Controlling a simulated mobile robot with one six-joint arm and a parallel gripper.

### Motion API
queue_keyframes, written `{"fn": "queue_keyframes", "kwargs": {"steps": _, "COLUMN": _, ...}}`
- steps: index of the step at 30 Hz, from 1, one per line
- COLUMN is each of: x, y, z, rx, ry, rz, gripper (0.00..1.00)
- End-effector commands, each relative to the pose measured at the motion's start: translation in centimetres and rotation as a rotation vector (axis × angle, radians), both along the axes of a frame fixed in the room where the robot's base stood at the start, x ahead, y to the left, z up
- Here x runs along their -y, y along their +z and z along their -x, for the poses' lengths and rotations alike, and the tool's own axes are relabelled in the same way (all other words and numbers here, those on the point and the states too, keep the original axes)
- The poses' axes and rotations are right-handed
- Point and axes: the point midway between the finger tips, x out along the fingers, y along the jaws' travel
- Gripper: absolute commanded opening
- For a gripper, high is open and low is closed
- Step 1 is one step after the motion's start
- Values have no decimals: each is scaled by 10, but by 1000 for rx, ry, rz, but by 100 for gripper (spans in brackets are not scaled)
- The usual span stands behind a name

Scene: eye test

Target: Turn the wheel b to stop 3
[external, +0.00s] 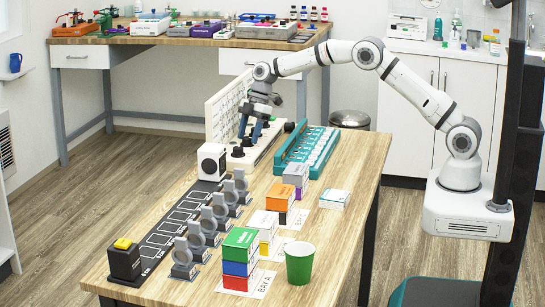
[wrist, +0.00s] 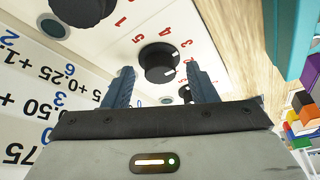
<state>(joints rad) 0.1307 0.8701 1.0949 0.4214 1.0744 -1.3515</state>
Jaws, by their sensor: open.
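A white panel (external: 262,150) with black round knobs stands on the wooden bench, below an upright white board (external: 222,112). My gripper (external: 255,128) is above it, pointing down. In the wrist view my gripper (wrist: 160,78) is open, with blue fingers. A black knob (wrist: 158,58) with a white mark and red numbers around it shows between the fingertips, with gaps on both sides. Another knob (wrist: 84,8) is at the top left, and part of a third (wrist: 185,92) is by the right finger. No letter shows, so I cannot tell which is wheel b.
A teal rack (external: 308,150) stands close to the right of the panel. A white block with a black disc (external: 212,162), grey rings on stands (external: 208,225), stacked boxes (external: 240,258) and a green cup (external: 299,262) stand nearer.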

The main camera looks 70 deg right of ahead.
Motion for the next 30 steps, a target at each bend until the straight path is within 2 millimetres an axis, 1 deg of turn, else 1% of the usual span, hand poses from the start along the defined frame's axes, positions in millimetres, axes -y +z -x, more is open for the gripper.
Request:
{"fn": "queue_keyframes", "kwargs": {"steps": 5, "x": 8, "y": 23, "z": 3, "rx": 4, "ry": -2, "rz": 1, "gripper": 52}}
{"fn": "queue_keyframes", "kwargs": {"steps": 9, "x": 17, "y": 46, "z": 8, "rx": 4, "ry": -2, "rz": 1, "gripper": 52}}
{"fn": "queue_keyframes", "kwargs": {"steps": 13, "x": 23, "y": 62, "z": 11, "rx": 3, "ry": -1, "rz": 1, "gripper": 52}}
{"fn": "queue_keyframes", "kwargs": {"steps": 18, "x": 26, "y": 70, "z": 13, "rx": 1, "ry": 0, "rz": 0, "gripper": 52}}
{"fn": "queue_keyframes", "kwargs": {"steps": 27, "x": 26, "y": 72, "z": 14, "rx": 1, "ry": -3, "rz": 1, "gripper": 52}}
{"fn": "queue_keyframes", "kwargs": {"steps": 29, "x": 25, "y": 77, "z": 17, "rx": -2, "ry": -11, "rz": 3, "gripper": 52}}
{"fn": "queue_keyframes", "kwargs": {"steps": 30, "x": 23, "y": 83, "z": 21, "rx": -6, "ry": -24, "rz": 5, "gripper": 52}}
